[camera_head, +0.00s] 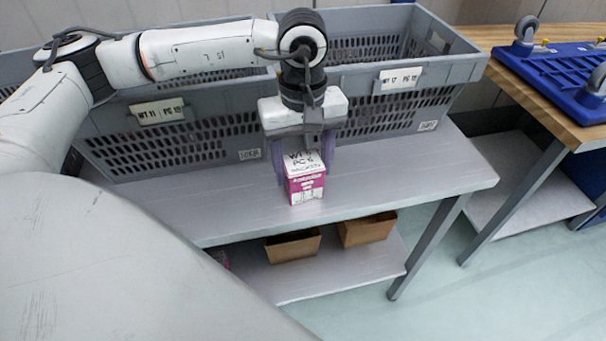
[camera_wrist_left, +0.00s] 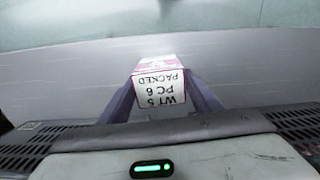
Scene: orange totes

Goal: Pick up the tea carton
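The tea carton (camera_head: 306,187) is a small pink and white box. It is upright at the front of the grey table, and its white top is marked with black writing. In the left wrist view its white labelled top (camera_wrist_left: 160,88) lies between the fingers. My left gripper (camera_head: 305,165) points down from above with one purple finger on each side of the carton. No clear gap shows between fingers and carton, so it looks shut on it. Whether the carton's base touches the table is hard to tell. My right gripper is not in view.
Grey slatted crates (camera_head: 195,143) with white labels stand behind the carton on the table (camera_head: 430,170). Cardboard boxes (camera_head: 293,246) sit on the lower shelf. A wooden table (camera_head: 540,105) at the right holds a blue wheeled dolly (camera_head: 555,75). The table's right front is clear.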

